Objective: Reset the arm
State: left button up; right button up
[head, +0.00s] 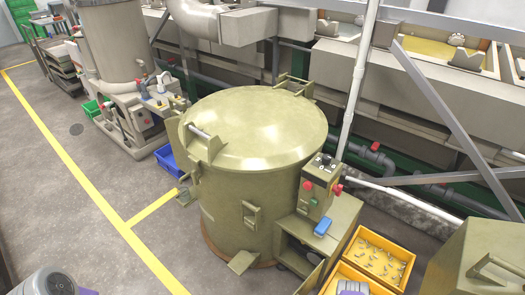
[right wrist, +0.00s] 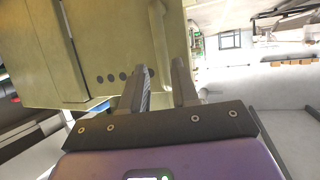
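My right gripper (right wrist: 162,82) shows in the right wrist view. Its two dark fingers stand apart, and I see nothing held between them. Behind the fingers is a close olive-green casing (right wrist: 110,45) with a row of dark round holes; I cannot tell whether the fingers touch it. In the head view neither gripper shows. A grey, rounded part of my left arm shows at the bottom left corner, and a small white and purple part at the bottom edge may be my right arm. My left gripper is out of view.
A large olive barrel with a round lid (head: 262,128) fills the middle. A control box (head: 319,180) with red buttons stands at its right. Yellow crates, one with small parts (head: 378,257), lie at bottom right, beside an olive cabinet (head: 480,262).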

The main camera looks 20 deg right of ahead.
jog(key=w+d+r+m+g+h+p, duration=0.1)
jog(key=w+d+r+m+h, duration=0.2)
jog(key=w+d, duration=0.35)
jog(key=w+d+r+h+p, duration=0.1)
jog(key=w+d+r+h, duration=0.1)
jog(key=w+d+r, duration=0.4)
jog(key=a+r+m+g+y, duration=0.1)
jog(key=a+r+g, duration=0.2)
jog(key=a, duration=0.7)
jog(key=a+r+m+g+y, duration=0.2)
jog(key=a+g, duration=0.1)
jog(key=a, duration=0.6)
jog(key=s+a+r+g+y, duration=0.1)
jog(key=s+a+r+g, duration=0.2)
jog(key=s+a+r, duration=0.2)
jog(key=s+a+r+n+g+y+p, duration=0.1)
jog(key=s+a+r, duration=0.4)
jog(key=a, duration=0.7)
jog(key=shift+s+r+g+y, duration=0.25)
jog(key=shift+s+g+y, duration=0.45)
jog(key=shift+s+g, duration=0.35)
jog(key=shift+a+t, duration=0.1)
jog(key=shift+t, duration=0.15)
